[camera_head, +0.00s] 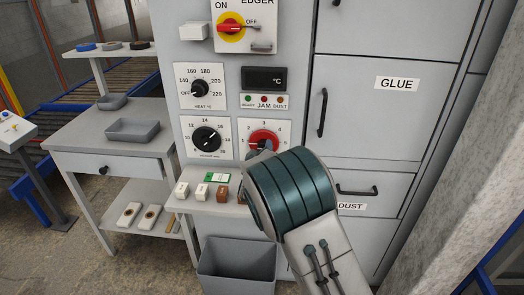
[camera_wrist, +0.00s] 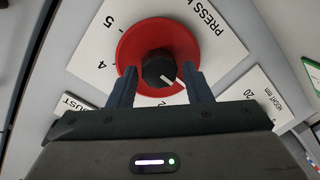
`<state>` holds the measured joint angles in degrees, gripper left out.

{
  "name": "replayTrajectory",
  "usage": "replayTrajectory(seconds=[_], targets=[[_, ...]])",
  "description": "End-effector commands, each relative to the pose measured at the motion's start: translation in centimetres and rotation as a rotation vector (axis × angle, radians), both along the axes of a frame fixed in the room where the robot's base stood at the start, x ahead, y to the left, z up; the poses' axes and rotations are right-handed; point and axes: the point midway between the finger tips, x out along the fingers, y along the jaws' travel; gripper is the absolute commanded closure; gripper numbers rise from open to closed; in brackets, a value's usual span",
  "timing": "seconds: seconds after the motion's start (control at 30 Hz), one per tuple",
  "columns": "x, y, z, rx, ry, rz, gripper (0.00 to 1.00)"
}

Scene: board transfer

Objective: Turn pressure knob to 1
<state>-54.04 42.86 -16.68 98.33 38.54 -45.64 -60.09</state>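The pressure knob is a black knob (camera_wrist: 157,68) with a white pointer line, set on a red disc (camera_wrist: 135,43) on a white plate lettered "PRESS". In the wrist view the pointer slants to the lower right, past the 2, toward my right finger; the numeral there is hidden. The 4 and 5 show at left. My gripper (camera_wrist: 161,75) is open, with one finger on either side of the black knob and gaps visible to both. In the head view the red dial (camera_head: 263,139) is partly covered by my wrist, which hides most of the fingers.
The height knob (camera_head: 206,139) is left of the pressure dial, the heat knob (camera_head: 199,89) above it. Below, a narrow shelf (camera_head: 232,207) holds several small blocks over a grey bin (camera_head: 237,265). Cabinet handles (camera_head: 322,112) stick out at right.

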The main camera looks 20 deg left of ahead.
Motion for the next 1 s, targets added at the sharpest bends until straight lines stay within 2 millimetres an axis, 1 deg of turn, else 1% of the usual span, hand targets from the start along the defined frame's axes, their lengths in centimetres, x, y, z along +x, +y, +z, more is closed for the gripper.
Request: replayTrajectory(seconds=[0.33,0.47,0.57,0.9,1.0], targets=[[-0.1,0.0,0.1,0.002,-0.002,0.001,0.44],[-1.0,-0.1,0.2,0.004,-0.002,0.001,0.44],[-2.3,-0.5,0.3,0.004,-0.001,0.002,0.44],[-9.4,-2.1,0.9,0.002,-0.001,0.003,0.44],[-11.0,-2.6,1.0,0.003,0.000,0.002,0.44]])
